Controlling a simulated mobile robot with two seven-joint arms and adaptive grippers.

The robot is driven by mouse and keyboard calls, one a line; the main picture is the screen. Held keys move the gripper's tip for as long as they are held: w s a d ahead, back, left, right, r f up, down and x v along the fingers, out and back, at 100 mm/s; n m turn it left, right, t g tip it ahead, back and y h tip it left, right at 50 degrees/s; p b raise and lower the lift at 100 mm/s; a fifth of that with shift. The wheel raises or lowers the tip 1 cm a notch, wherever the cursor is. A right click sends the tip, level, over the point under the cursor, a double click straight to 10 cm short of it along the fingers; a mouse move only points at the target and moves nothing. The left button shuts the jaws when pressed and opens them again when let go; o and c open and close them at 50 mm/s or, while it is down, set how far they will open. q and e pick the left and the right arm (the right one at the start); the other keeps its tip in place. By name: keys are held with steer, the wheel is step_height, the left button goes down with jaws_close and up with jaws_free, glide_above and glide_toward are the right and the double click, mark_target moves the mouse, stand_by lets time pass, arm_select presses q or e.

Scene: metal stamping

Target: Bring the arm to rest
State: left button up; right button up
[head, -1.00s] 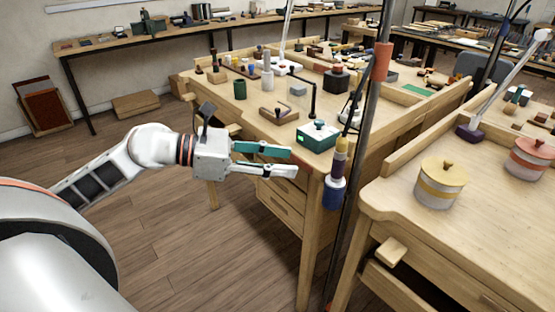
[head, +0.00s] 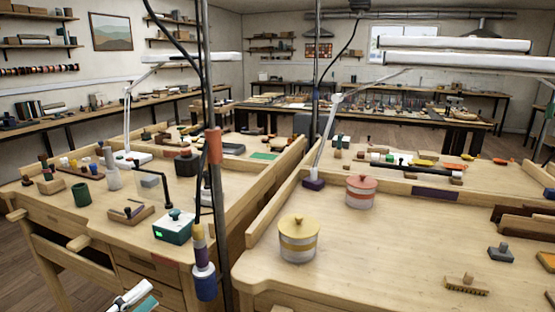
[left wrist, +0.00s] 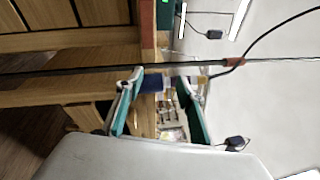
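My left gripper (head: 140,294) shows only in part at the bottom edge of the head view, below the front of the left workbench (head: 60,212). The rest of that arm is out of the picture. In the left wrist view my left gripper (left wrist: 160,80) has its two teal-lined fingers spread apart. Nothing is held between them. A dark pole (left wrist: 75,70) crosses the view beyond the fingertips, and a dark blue object shows behind the gap. My right gripper shows in neither view.
A green box (head: 173,228) and a green cup (head: 81,194) stand on the left workbench. A pole (head: 214,100) with a hanging blue-ended tool (head: 204,284) rises between the benches. A yellow-lidded pot (head: 298,240) and a red-lidded pot (head: 361,192) stand on the right bench.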

arm_select(q)
step_height(320, 180, down, 12)
steer(key=s+a+n+y, duration=0.15)
steer(key=n+y, duration=0.35)
steer(key=n, duration=0.6)
steer(key=s+d+f+n+g+y, duration=0.1)
steer(key=s+d+f+n+g, duration=0.1)
steer(key=f, duration=0.5)
steer(key=s+d+f+n+g, duration=0.2)
steer(key=s+d+f+n, duration=0.2)
steer(key=s+f+n, duration=0.2)
steer(key=s+d+f+n+g+y, duration=0.1)
steer(key=s+d+f+n, duration=0.2)
steer(key=s+f, duration=0.2)
step_height(320, 180, down, 3)
steer(key=shift+s+d+f+n+g+y, duration=0.15)
steer(key=shift+s+d+n+g+y, duration=0.15)
steer(key=shift+n+g, duration=0.1)
